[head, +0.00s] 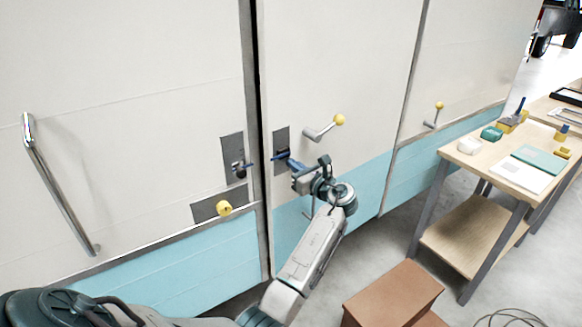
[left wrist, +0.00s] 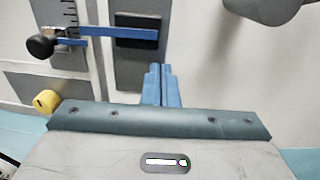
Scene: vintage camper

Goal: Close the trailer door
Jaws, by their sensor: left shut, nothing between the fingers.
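The trailer side is white above and light blue below. The middle panel (head: 340,65), which looks like the door, meets the left panel (head: 120,60) at a narrow dark upright gap, nearly flush. My left gripper (head: 286,159) is shut and empty, its blue fingers in front of the grey plate (head: 281,138) on the middle panel, near the gap. In the left wrist view the closed fingers (left wrist: 161,84) point at this plate, below its dark slot (left wrist: 137,42). A blue bar (left wrist: 115,32) runs from a black knob (left wrist: 40,46) across toward the slot. Whether the fingers touch the plate, I cannot tell.
A yellow-tipped lever (head: 322,131) sticks out right of my gripper. A yellow knob (head: 224,208) and chrome rail (head: 55,185) are on the left panel. A brown box (head: 393,293) and a wooden workbench (head: 480,180) stand at right on grey floor.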

